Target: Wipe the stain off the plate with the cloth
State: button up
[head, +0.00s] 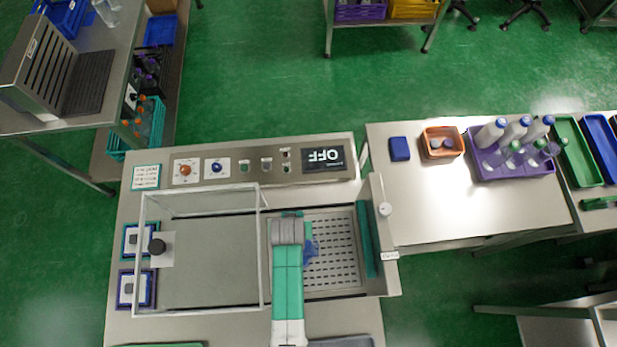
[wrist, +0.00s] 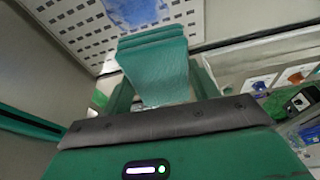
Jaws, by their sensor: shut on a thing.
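The perforated metal plate (head: 335,262) lies in the right part of the machine and fills the top left of the wrist view (wrist: 80,30). A blue stain (head: 310,250) shows on it just right of my gripper (head: 287,222), and at the top of the wrist view (wrist: 137,12). My gripper, also in the wrist view (wrist: 160,88), is shut on a folded green cloth (wrist: 155,62). The cloth sticks out past the fingers towards the plate. I cannot tell whether it touches the plate. My arm hides the plate's left part in the head view.
A clear-walled frame (head: 262,262) stands left of my gripper. An upright metal lid (head: 382,215) with a green strip (head: 368,240) borders the plate at right. A control panel with a screen (head: 324,158) runs behind. Bottles in a purple tray (head: 515,172) stand on the right table.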

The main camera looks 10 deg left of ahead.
jog(key=s+a+f+p, duration=0.1)
jog(key=s+f+p, duration=0.1)
jog(key=s+f, duration=0.2)
jog(key=s, duration=0.3)
jog(key=shift+s+a+n, duration=0.2)
jog(key=shift+s+n, duration=0.05)
jog(key=shift+n, duration=0.15)
jog(key=shift+f, duration=0.15)
